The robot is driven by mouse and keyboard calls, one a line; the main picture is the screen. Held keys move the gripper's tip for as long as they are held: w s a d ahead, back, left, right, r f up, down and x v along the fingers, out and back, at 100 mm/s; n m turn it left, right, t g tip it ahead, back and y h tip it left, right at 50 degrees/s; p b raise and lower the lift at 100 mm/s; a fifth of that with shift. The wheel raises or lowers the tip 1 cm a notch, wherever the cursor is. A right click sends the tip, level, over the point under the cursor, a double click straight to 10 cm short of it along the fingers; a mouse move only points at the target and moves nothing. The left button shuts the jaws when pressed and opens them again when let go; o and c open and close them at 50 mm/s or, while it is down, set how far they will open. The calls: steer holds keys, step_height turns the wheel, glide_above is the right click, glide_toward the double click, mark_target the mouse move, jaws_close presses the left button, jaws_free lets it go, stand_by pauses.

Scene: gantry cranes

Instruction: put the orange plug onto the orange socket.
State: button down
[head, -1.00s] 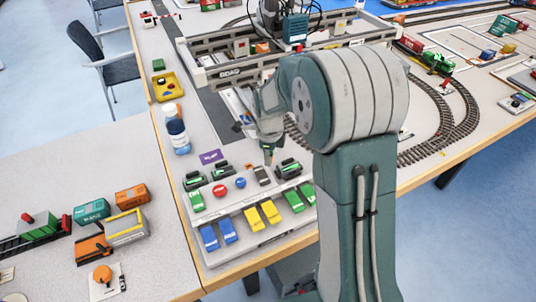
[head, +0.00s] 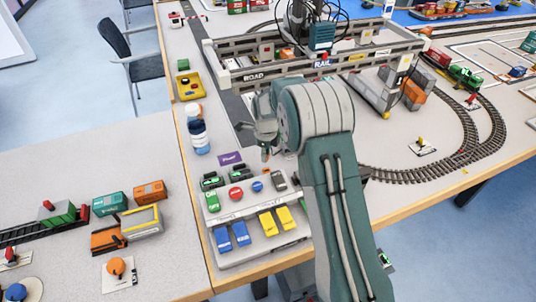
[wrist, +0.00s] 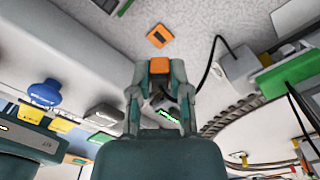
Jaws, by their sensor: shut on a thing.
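My gripper (wrist: 160,88) is shut on the orange plug (wrist: 159,66), a small orange block held between the fingertips in the wrist view. In the head view my gripper (head: 265,148) hangs above the table, just behind the button panel, with a small orange bit at its tip. An orange square with a dark centre, seemingly the orange socket (wrist: 160,36), lies on the pale surface beyond the plug in the wrist view. The plug and this square are apart. I cannot make out the socket in the head view.
The button panel (head: 258,248) has blue and yellow switches. A purple sign (head: 230,158) and bottle (head: 199,137) stand to the left. The grey gantry (head: 300,70) is behind. A black cable (wrist: 206,68) runs right of my fingers. Curved track (head: 440,172) lies right.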

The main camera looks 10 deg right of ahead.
mark_target(266, 170)
steer(key=shift+f, duration=2.5)
steer(key=shift+f, duration=0.2)
stand_by(0.4)
steer(key=c, duration=0.5)
jaws_free()
steer(key=o, duration=0.5)
steer(key=shift+r, duration=3.5)
